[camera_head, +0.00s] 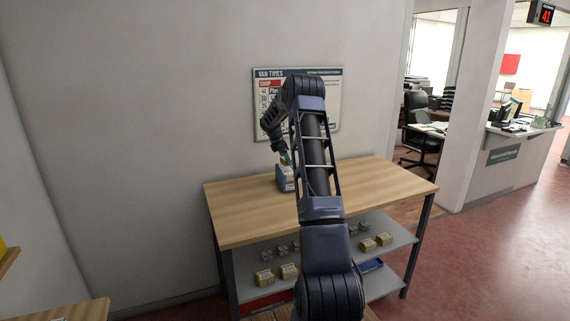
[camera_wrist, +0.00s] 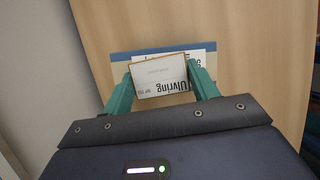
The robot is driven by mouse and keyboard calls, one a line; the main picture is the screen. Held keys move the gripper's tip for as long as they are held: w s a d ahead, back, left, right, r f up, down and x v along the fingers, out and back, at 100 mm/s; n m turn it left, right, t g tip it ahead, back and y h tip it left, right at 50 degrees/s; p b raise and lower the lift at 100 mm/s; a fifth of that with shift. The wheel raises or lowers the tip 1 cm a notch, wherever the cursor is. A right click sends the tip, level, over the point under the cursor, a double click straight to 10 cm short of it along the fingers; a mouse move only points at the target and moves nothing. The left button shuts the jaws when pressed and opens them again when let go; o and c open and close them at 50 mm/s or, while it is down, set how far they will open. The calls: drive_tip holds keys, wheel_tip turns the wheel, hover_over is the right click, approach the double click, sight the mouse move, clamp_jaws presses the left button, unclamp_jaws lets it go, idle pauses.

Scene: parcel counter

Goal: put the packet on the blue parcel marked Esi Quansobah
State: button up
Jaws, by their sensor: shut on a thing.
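My gripper (camera_wrist: 161,86) is shut on a small white packet (camera_wrist: 160,72) with tan edges and upside-down print reading "Ulvring". The packet lies between the two teal fingers. A blue parcel (camera_wrist: 121,58) with a white label shows behind the packet in the wrist view, and the packet covers much of it. In the head view the blue parcel (camera_head: 287,184) stands on the wooden table top, with my gripper (camera_head: 285,160) directly over it. The name on its label is not readable. I cannot tell whether the packet touches the parcel.
The wooden table top (camera_head: 240,211) is otherwise clear where visible; my arm hides part of it. Small boxes (camera_head: 289,271) sit on the grey shelf (camera_head: 395,240) below. A wall poster (camera_head: 269,75) hangs behind the table. An office area with a black chair (camera_head: 417,105) is at right.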

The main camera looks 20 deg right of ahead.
drive_tip(key=shift+f, duration=1.3)
drive_tip(key=shift+f, duration=0.15)
drive_tip(key=o, duration=1)
drive_tip(key=shift+o, duration=0.2)
